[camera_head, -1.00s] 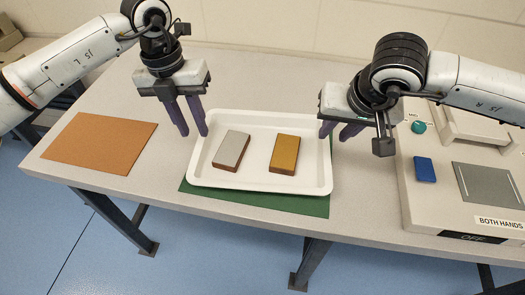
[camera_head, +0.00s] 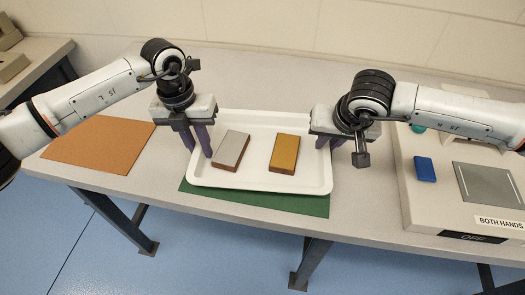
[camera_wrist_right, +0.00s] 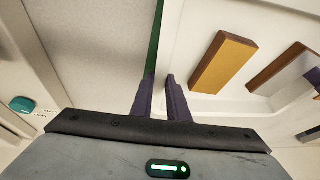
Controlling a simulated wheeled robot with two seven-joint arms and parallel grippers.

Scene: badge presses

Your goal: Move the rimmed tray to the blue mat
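The white rimmed tray (camera_head: 265,185) sits on a green mat (camera_head: 300,205) at the table's front. It holds a grey-topped block (camera_head: 231,148) and a yellow-topped block (camera_head: 284,153). My left gripper (camera_head: 199,152) is at the tray's left rim, its fingers apart, one on the tray side. My right gripper (camera_head: 329,146) is at the right rim, fingers apart. In the right wrist view its two fingers (camera_wrist_right: 158,85) are low beside the tray's edge (camera_wrist_right: 175,45) with a gap between them. Whether they touch the rim is unclear. No blue mat shows.
An orange-brown mat (camera_head: 100,145) lies bare on the table's left. A press (camera_head: 450,205) with a blue block (camera_head: 425,169) and a grey plate stands at the right, close to my right arm. The table behind the tray is clear.

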